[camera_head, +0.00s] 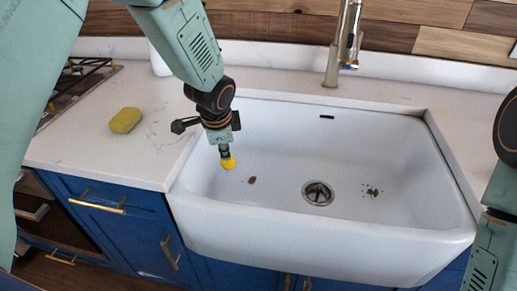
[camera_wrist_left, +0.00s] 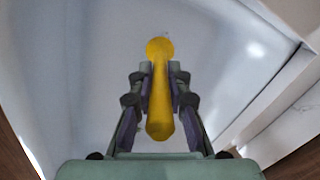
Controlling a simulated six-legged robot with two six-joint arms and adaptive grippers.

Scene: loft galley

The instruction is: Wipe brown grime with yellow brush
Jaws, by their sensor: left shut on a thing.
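My left gripper (camera_head: 223,147) hangs over the left part of the white sink (camera_head: 290,228), pointing down. It is shut on the yellow brush (camera_head: 228,162), whose yellow end shows below the fingers. In the left wrist view the yellow brush (camera_wrist_left: 159,100) lies between the two fingers of the left gripper (camera_wrist_left: 160,85), its rounded head at the top. A small brown grime patch (camera_head: 252,180) is on the sink floor, just right of and below the brush end. I cannot tell whether the brush touches the sink. My right arm shows at the right edge; its gripper is out of view.
A drain (camera_head: 318,193) sits in the middle of the sink floor, with green bits (camera_head: 371,190) to its right. A yellow sponge (camera_head: 125,120) lies on the left counter (camera_head: 85,145). A faucet (camera_head: 343,45) rises behind the sink. A stove (camera_head: 75,85) is at far left.

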